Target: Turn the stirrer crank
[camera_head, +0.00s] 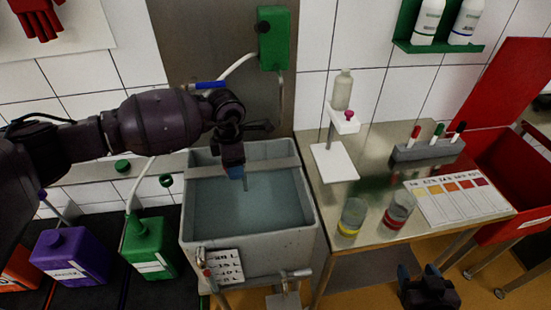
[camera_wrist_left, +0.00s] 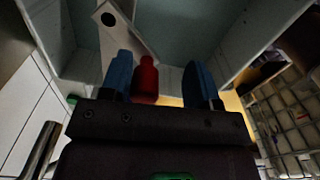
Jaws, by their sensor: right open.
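In the left wrist view a red handle (camera_wrist_left: 146,78) stands between the blue fingers of my left gripper (camera_wrist_left: 160,85), close to the left finger with a clear gap to the right one. A pale bar with a round hole (camera_wrist_left: 117,28) lies behind it, apparently the crank arm. In the head view my left gripper (camera_head: 234,165) points down over the grey basin (camera_head: 265,248); it hides the red handle there. A thin shaft (camera_head: 245,184) shows just beside it at the water. My right gripper (camera_head: 418,274) is open and empty low at the right, away from the basin.
Blue-tinted water (camera_head: 262,208) fills the basin. A steel table (camera_head: 378,225) at the right carries two cups, a marker rack (camera_head: 428,152), a colour chart and a white stand (camera_head: 334,162). Purple (camera_head: 72,255) and green (camera_head: 148,245) canisters stand left of the basin.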

